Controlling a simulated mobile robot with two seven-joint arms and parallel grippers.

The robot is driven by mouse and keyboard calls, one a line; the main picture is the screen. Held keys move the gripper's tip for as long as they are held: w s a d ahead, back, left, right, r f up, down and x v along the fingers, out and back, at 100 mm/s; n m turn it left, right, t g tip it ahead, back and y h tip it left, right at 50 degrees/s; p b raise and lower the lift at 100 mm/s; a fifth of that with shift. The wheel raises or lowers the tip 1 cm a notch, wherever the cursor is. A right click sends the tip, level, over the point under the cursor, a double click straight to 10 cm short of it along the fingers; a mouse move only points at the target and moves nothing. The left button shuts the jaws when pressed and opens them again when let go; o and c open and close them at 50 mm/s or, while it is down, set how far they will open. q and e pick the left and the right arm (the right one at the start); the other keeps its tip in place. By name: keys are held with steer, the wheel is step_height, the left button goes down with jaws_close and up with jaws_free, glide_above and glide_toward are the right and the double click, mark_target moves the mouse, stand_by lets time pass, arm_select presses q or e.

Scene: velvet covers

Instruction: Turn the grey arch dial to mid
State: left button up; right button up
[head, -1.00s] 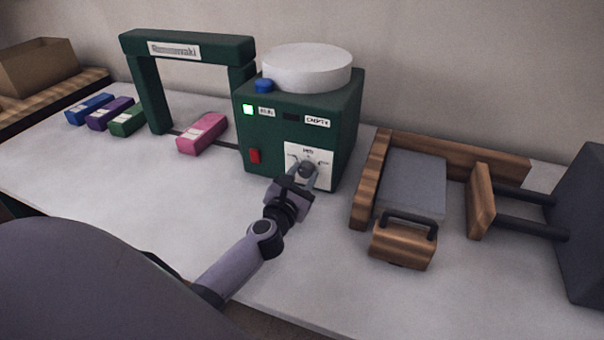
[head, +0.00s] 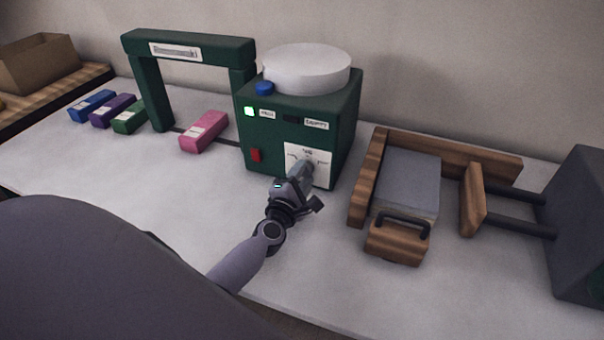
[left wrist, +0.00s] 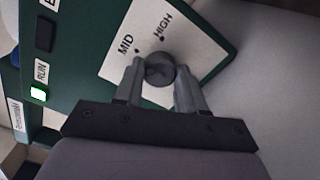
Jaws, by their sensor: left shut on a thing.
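The grey dial (left wrist: 158,70) sits on a white plate (left wrist: 117,70) on the front of a green machine box (head: 278,125). The labels MID and HIGH show beside it in the left wrist view. My left gripper (head: 303,170) reaches the dial from the front, and its two fingers are shut on the dial's sides, as the left wrist view (left wrist: 158,84) shows. The gripper is rolled relative to the plate. Which mark the dial points to I cannot tell. In the head view the gripper largely hides the dial. My right gripper is not in view.
The box carries a white round top (head: 306,68), a blue button (head: 264,89), a red switch (head: 256,155) and a lit green lamp (head: 249,112). A green arch (head: 152,90) and a pink block (head: 204,132) stand left. A wooden fixture (head: 368,180) stands right.

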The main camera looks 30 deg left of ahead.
arm_select(q)
steer(key=shift+m, duration=0.5)
steer(key=o, duration=1.1)
steer(key=shift+c, duration=0.2)
steer(key=shift+s, duration=0.1)
steer(key=shift+v, duration=3.55)
